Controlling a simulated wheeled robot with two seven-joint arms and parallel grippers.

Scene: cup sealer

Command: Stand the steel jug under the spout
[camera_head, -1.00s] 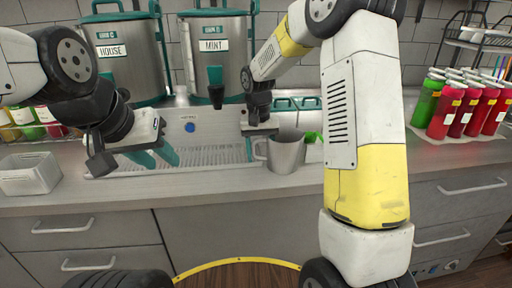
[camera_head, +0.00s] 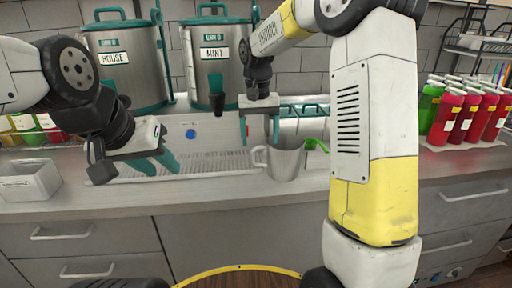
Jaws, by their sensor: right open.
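The steel jug (camera_head: 288,160) stands upright on the counter at the right end of the drip tray (camera_head: 215,171), its handle toward the left. The MINT dispenser (camera_head: 228,68) has a spout (camera_head: 216,97) with a teal lever, left of the jug and above the tray. My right gripper (camera_head: 259,137) is open and empty, fingers pointing down, above and slightly left of the jug. My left gripper (camera_head: 158,167) is over the left part of the tray with nothing visible in it; its finger gap is unclear.
The HOUSE dispenser (camera_head: 112,72) stands at the back left, its spout not clearly visible. A white bin (camera_head: 30,182) is at the left. A green item (camera_head: 314,144) shows just right of the jug. Red bottles (camera_head: 466,115) stand at the right. The front counter strip is clear.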

